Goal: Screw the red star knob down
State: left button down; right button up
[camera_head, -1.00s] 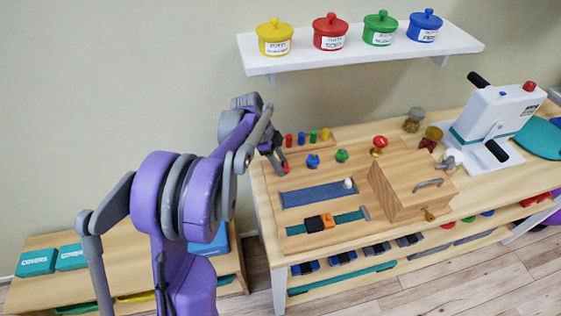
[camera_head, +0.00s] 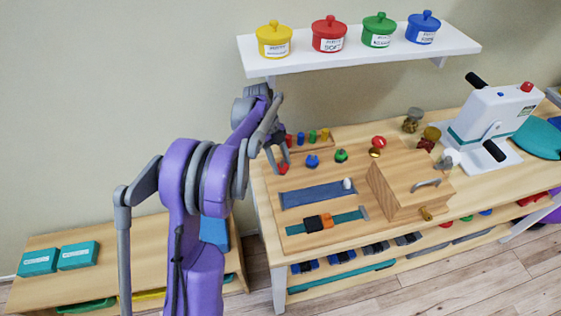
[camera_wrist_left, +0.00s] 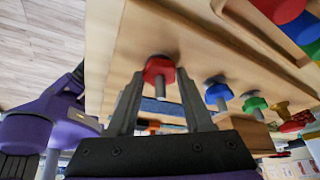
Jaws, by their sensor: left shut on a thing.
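The red star knob (camera_head: 283,169) sits low on a grey stud at the left end of the wooden board. In the left wrist view the knob (camera_wrist_left: 159,68) is between the fingertips, close to the board, with its grey stud sticking out. My left gripper (camera_head: 278,162) is shut on the knob, and its fingers also show in the left wrist view (camera_wrist_left: 160,80). The blue star knob (camera_head: 312,161) and green star knob (camera_head: 341,155) stand on their own studs to the right. My right gripper is not in view.
Coloured pegs (camera_head: 312,136) stand in a rack behind the knobs. A blue slider track (camera_head: 312,196) lies in front, and a wooden box with a handle (camera_head: 400,185) stands to the right. A shelf with lidded pots (camera_head: 290,62) hangs above.

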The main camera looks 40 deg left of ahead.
pick_arm(q)
jog(key=shift+r, duration=0.1)
dwell(0.3)
jog(key=shift+c, duration=1.4)
grip_release()
